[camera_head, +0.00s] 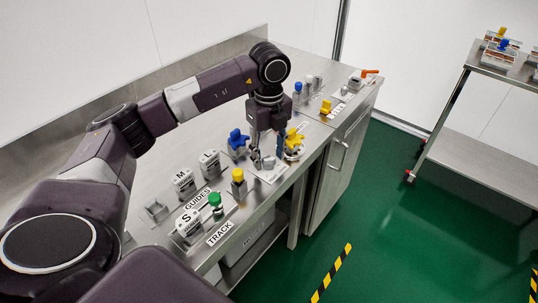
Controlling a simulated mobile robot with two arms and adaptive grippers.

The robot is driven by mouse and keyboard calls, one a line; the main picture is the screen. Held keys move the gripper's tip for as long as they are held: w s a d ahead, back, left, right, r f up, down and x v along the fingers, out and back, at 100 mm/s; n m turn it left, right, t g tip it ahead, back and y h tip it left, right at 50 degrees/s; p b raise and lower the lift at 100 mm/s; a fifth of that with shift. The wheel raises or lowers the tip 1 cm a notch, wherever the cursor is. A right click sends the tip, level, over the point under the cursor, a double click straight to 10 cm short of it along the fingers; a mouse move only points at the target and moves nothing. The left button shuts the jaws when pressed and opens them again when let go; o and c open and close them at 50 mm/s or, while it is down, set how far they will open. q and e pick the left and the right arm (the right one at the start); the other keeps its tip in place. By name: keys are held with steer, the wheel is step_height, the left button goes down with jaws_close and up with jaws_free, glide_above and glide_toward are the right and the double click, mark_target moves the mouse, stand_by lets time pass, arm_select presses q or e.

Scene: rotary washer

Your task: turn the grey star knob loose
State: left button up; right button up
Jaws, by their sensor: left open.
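My left gripper (267,148) points down over the bench, open, with its fingers just above and around a small grey part. This grey part (268,163) on a light plate seems to be the grey star knob. It is small and partly hidden by the fingers, so I cannot tell whether they touch it. A blue star knob (237,139) stands to the left of the gripper. A yellow star knob (294,138) stands close on its right. My right gripper is not in view.
The steel bench (310,153) also holds grey blocks marked M (184,183) and S (188,224), a green knob (215,199) and a yellow-topped post (238,178). An orange-handled part (370,72) is at the far end. A steel cart (500,71) stands right, across clear green floor.

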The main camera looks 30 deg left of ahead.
mark_target(269, 160)
arm_select(q)
step_height(269, 160, up, 12)
steer(key=shift+f, duration=0.2)
stand_by(0.7)
